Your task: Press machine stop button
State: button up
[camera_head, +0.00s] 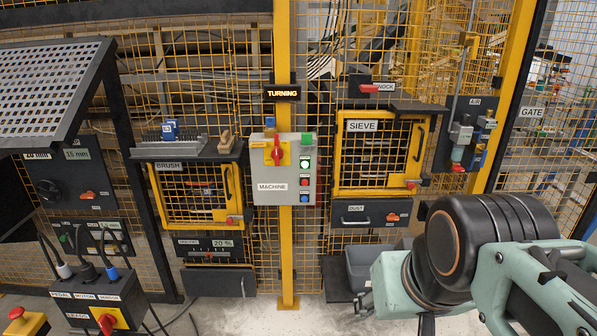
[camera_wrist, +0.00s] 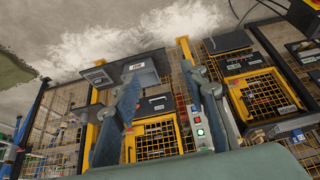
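The grey control box labelled MACHINE (camera_head: 270,187) hangs on a yellow post. Its right column carries a green button (camera_head: 306,139), a lit white-green one (camera_head: 305,164), a red button (camera_head: 304,182) and a blue one (camera_head: 304,198). A red rotary handle on a yellow plate (camera_head: 277,151) sits upper left. In the wrist view the box (camera_wrist: 203,143) appears upside down, partly hidden by a finger; its red button (camera_wrist: 197,119) shows. My gripper (camera_wrist: 163,75) has its fingers apart, empty. In the head view, my gripper (camera_head: 363,303) is low right, apart from the box.
A lit TURNING sign (camera_head: 282,93) is above the box. The BRUSH door (camera_head: 193,193) and SIEVE door (camera_head: 378,155) flank it, with shelves jutting out. A control box with cables and a red-yellow switch (camera_head: 107,321) stands front left. Open floor lies below.

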jog(key=shift+c, duration=0.3)
grip_shut()
dwell(1.1)
